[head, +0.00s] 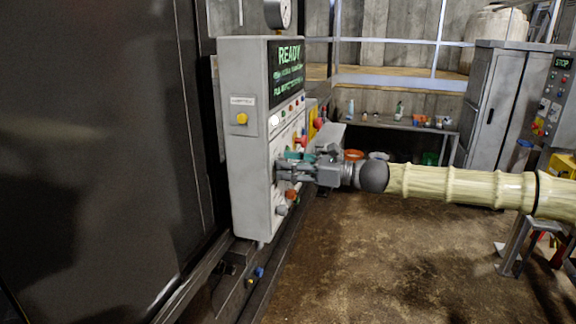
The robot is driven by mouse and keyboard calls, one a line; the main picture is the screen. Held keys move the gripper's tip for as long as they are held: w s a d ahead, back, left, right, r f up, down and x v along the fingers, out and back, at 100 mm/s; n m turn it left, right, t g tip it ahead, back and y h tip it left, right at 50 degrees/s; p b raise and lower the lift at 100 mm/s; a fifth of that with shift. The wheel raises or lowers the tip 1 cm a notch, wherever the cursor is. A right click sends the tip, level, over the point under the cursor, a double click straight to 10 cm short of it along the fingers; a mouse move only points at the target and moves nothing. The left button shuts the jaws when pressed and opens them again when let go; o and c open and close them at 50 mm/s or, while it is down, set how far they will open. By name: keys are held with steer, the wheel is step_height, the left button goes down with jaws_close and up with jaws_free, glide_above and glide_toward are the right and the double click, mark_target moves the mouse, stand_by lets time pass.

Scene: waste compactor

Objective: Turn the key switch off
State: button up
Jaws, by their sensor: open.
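The grey control box (249,190) stands left of centre, with its button panel facing right and seen at a steep angle. Its lit screen (286,70) reads READY in green. My gripper (284,172) is open at the lower middle of the panel, its fingers pointing left at the panel face. The fingers cover part of the panel, and I cannot make out the key switch or whether the fingers touch it. A grey knob (281,210) and an orange-red button (292,195) show just below the gripper. Red and coloured controls sit above it.
A large dark machine wall (90,150) fills the left. A yellow button (242,118) is on the box's side. A workbench (385,124) with bottles and a grey cabinet (497,100) stand behind. Another panel (556,95) reading STOP is at right. The brown floor (390,260) is largely open.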

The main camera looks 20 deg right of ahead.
steer(key=shift+a, duration=0.1)
steer(key=c, duration=1)
steer(key=shift+n+b, duration=0.3)
steer(key=shift+b, duration=0.25)
steer(key=shift+w+r+n+b, duration=0.1)
steer(key=shift+n+b, duration=5.5)
steer(key=shift+b, duration=2.1)
steer(key=shift+r, duration=0.1)
